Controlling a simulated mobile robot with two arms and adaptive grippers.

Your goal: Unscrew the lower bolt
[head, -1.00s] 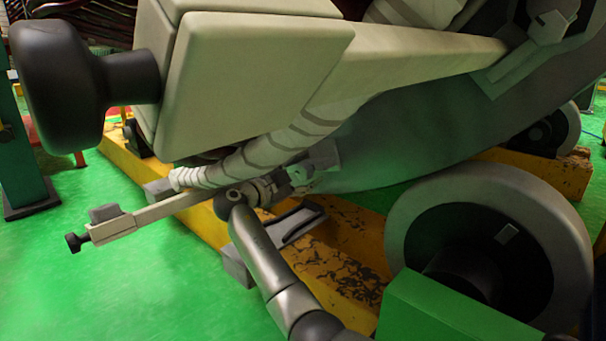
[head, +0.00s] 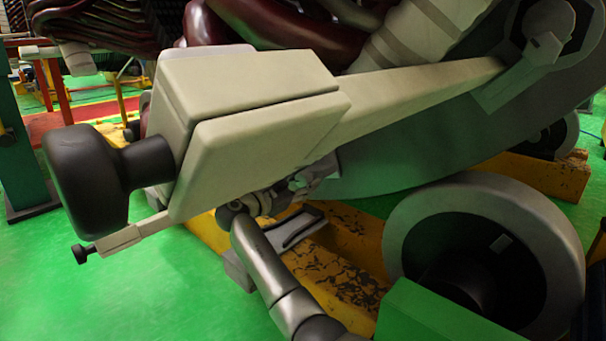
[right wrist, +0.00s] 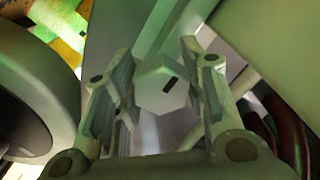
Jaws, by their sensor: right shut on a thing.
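A pale hexagonal bolt head (right wrist: 161,90) with a short dark mark on it sits in the middle of the right wrist view. In the head view my right gripper (head: 297,183) is small and partly hidden under a large pale box, close to a grey curved plate. My right arm reaches up to it from the bottom. The bolt is too small to tell in the head view. My left gripper is not clearly visible in either view.
The pale box (head: 250,110) with a black knob (head: 90,180) and long beam (head: 420,100) overhangs the gripper. A worn yellow base (head: 335,275) lies below. A large grey wheel (head: 410,235) stands at right, by a green block (head: 440,312). Green floor (head: 130,300) is clear at lower left.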

